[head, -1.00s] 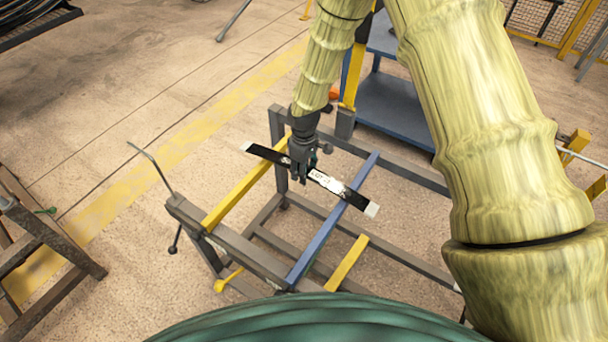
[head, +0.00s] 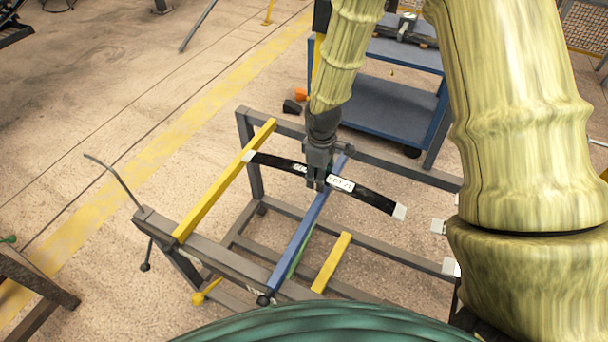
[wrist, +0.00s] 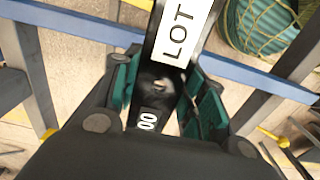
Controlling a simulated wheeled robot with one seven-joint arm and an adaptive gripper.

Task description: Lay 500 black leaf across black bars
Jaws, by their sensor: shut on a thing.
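My gripper (head: 317,184) is shut on a black leaf (head: 375,198), a long, slightly bowed strip with pale ends and a white label. In the wrist view the leaf (wrist: 160,76) runs between the gripper's (wrist: 163,92) green pads; its label reads "LOT" and a smaller mark shows "00". The leaf spans above a grey rack, its left end over the long yellow bar (head: 220,183) and its middle over the blue bar (head: 300,232). Its right end reaches past the blue bar. I cannot tell whether it touches either bar. I make out no clearly black bars.
The grey rack frame (head: 225,261) also carries a short yellow bar (head: 332,262) and a bent rod (head: 113,180) at its left. A blue cart (head: 385,110) stands behind it. Part of another rack (head: 35,282) is at lower left. Open floor lies left of the rack.

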